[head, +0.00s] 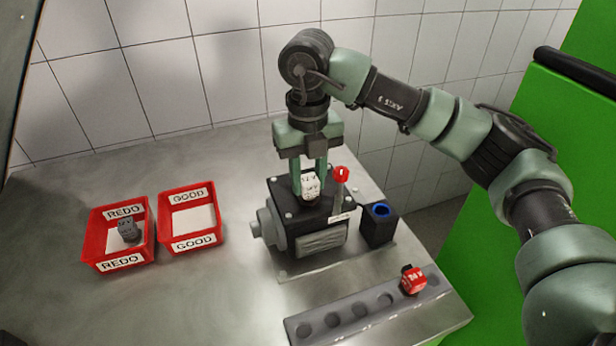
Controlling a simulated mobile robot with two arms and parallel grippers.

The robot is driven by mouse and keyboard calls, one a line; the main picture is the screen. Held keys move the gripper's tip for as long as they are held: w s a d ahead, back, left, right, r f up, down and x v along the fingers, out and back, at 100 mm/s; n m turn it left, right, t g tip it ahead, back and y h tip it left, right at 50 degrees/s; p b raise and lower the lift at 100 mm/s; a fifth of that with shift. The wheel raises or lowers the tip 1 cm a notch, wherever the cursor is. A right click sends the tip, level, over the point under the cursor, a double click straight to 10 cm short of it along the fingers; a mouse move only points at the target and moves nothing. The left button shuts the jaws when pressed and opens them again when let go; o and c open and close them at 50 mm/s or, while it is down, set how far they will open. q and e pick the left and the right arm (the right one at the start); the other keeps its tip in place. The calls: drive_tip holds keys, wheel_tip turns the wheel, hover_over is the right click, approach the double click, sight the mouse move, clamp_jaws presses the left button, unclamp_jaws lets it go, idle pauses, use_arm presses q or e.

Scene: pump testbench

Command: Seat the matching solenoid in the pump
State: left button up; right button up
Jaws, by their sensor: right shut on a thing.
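The pump (319,240) is a dark block with a grey round end at its left, standing on the metal bench. My right gripper (309,184) points straight down over the pump's top and is shut on a white solenoid (311,187). The solenoid is at the pump's top face; I cannot tell whether it is fully in its seat. A red solenoid (413,281) with white marking stands at the right end of a grey rack (361,308) with several round holes. My left gripper does not show.
A red REDO bin (120,262) holds a dark grey part (129,230). The red GOOD bin (189,242) beside it looks empty. A red-topped lever (341,175) rises close to my right gripper. A black box with a blue ring (379,226) stands right of the pump.

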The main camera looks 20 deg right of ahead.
drive_tip(key=o, duration=1.6)
drive_tip(key=shift+r+p, duration=2.35)
drive_tip(key=shift+r, duration=1.65)
drive_tip(key=shift+r, duration=0.1)
